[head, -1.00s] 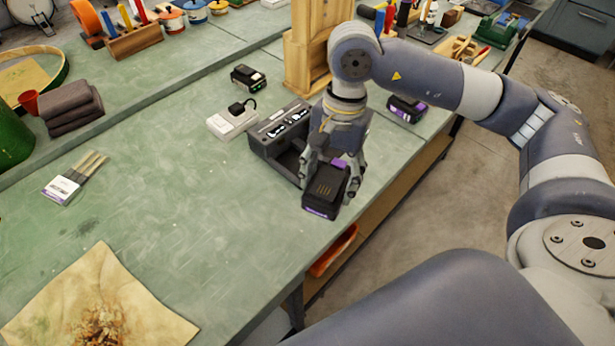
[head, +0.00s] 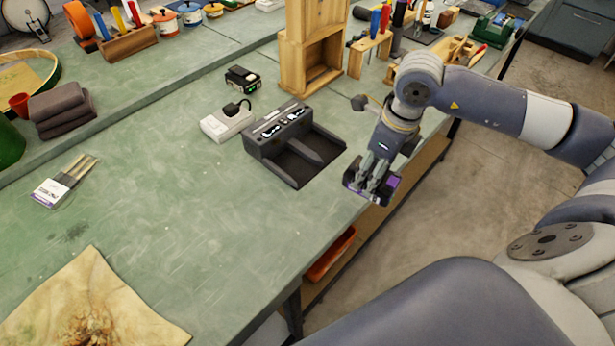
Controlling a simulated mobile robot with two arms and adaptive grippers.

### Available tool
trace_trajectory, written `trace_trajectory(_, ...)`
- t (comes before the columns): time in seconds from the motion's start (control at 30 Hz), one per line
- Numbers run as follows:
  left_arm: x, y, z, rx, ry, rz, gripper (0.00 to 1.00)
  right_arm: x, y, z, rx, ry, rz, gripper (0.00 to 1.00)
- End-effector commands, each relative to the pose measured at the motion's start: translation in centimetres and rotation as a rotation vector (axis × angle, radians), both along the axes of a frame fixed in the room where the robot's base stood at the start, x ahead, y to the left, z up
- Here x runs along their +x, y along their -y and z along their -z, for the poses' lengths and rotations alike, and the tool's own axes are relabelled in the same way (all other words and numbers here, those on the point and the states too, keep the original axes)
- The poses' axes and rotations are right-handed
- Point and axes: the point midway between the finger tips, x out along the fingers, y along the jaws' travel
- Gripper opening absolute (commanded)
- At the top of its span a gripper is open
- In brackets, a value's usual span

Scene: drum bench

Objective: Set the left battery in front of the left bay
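The black charger (head: 305,153) sits on the green bench with its two bays side by side, and both bays look empty. My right gripper (head: 370,184) is shut on a black and purple battery (head: 391,184). It holds the battery at the bench's front edge, right of the charger and apart from it. The fingers cover part of the battery, and its exact height is hard to tell. Another dark battery (head: 243,77) with a green mark lies behind the charger. My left gripper is out of view.
A white adapter (head: 228,124) with a black plug stands left of the charger. A wooden cabinet (head: 312,45) stands behind it. Brushes (head: 65,182), folded dark cloths (head: 62,110) and a stained tan cloth (head: 95,300) lie to the left. The bench in front of the charger is clear.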

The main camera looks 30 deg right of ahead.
Motion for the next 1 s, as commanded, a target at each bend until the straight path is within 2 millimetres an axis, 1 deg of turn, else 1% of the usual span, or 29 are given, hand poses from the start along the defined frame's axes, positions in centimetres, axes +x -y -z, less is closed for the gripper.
trace_trajectory(0.1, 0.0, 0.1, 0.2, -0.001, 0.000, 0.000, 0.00, 0.0, 0.8, 0.2, -0.004, 0.007, 0.093, 0.14)
trace_trajectory(0.2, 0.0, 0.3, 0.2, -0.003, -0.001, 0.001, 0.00, 0.2, 1.0, 0.2, -0.004, 0.012, 0.134, 0.14)
trace_trajectory(0.37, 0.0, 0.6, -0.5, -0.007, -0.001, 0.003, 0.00, 1.2, 0.3, 0.1, 0.002, 0.014, 0.148, 0.14)
trace_trajectory(0.63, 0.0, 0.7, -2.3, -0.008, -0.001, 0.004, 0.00, 4.7, -2.5, 0.3, 0.001, 0.013, 0.144, 0.14)
trace_trajectory(1.0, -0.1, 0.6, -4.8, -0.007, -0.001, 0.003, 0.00, 10.6, -7.0, 1.0, 0.000, 0.012, 0.144, 0.14)
